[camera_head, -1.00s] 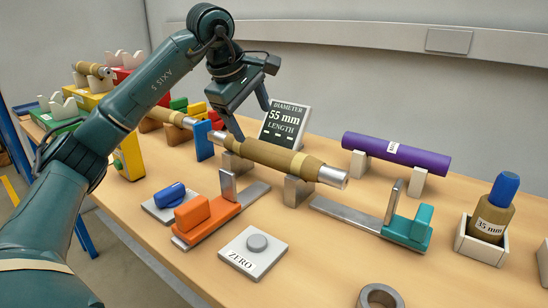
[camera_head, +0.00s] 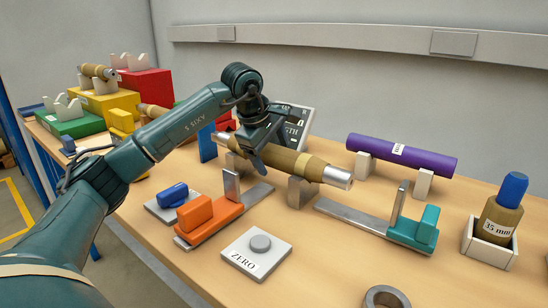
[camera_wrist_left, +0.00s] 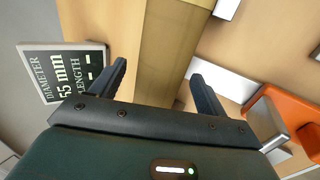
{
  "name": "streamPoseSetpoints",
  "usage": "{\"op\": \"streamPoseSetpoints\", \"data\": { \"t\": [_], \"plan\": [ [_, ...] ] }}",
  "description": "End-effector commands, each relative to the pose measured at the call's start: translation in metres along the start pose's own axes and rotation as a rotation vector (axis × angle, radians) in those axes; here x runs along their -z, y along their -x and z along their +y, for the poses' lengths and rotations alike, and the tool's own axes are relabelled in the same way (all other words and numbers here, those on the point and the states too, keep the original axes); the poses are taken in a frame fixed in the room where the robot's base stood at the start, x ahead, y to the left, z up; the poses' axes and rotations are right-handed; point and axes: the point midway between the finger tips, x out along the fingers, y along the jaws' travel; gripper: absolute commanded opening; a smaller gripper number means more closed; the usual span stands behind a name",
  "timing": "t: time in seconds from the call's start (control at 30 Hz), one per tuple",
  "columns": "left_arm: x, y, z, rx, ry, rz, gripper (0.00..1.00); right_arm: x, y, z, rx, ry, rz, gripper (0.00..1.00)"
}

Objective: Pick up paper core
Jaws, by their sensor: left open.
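The paper core is a brown tube (camera_head: 293,162) with bright metal ends, lying level on grey supports (camera_head: 301,191) in the middle of the table. My left gripper (camera_head: 262,158) is over its left part, pointing down, and hides some of it. In the left wrist view the brown tube (camera_wrist_left: 167,48) runs between the two spread dark fingers (camera_wrist_left: 158,82), one on each side. The gripper is open. Whether either finger touches the tube, I cannot tell. My right gripper is not in view.
A sign reading 55 mm (camera_wrist_left: 66,72) stands behind the tube. In front are an orange slider (camera_head: 205,216), a ZERO button plate (camera_head: 257,254) and a teal slider (camera_head: 413,230). A purple roll (camera_head: 402,154) lies behind right; a boxed 35 mm bottle (camera_head: 500,214) stands right.

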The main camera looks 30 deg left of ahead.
Motion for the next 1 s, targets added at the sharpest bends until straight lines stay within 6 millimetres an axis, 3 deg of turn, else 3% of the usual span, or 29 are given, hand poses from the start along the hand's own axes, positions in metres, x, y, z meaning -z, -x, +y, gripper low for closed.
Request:
{"op": "streamPoseSetpoints", "data": {
  "t": [0.17, 1.0],
  "plan": [
    [-0.0001, 0.0006, 0.0001, 0.000, 0.000, 0.000, 0.68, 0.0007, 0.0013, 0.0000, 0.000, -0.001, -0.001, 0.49],
    [0.0001, 0.0008, -0.0002, 0.001, 0.000, 0.000, 0.00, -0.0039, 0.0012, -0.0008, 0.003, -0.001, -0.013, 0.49]
  ]
}}
